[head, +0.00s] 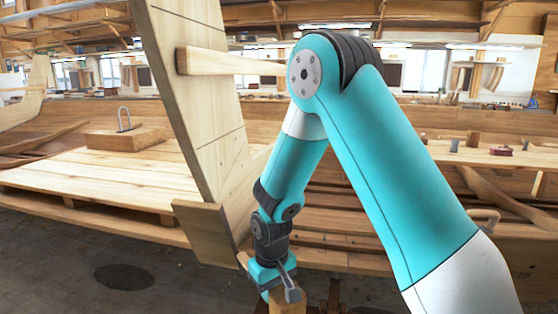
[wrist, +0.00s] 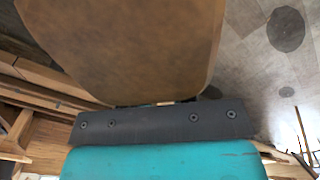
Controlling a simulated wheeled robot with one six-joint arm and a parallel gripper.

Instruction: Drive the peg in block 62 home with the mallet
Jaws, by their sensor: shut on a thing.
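My gripper (head: 278,280) points down at the lower middle of the head view, beside the foot of the tall pale plank post. It is shut on a wooden thing that I take to be the mallet (head: 288,303); the picture's bottom edge cuts it off. In the wrist view the held mallet (wrist: 130,45) is a large brown wooden shape with a rounded edge, above the dark bar of my gripper. Its handle is not clear to see. I cannot make out block 62, its number or its peg in either view.
The tall plank post (head: 205,110) with a crossbar (head: 225,63) stands just left of my arm. A plank platform (head: 100,180) at left bears a wooden block with a metal loop (head: 125,138). A bench (head: 480,155) with small items is at right. Grey floor (head: 60,265) is open at lower left.

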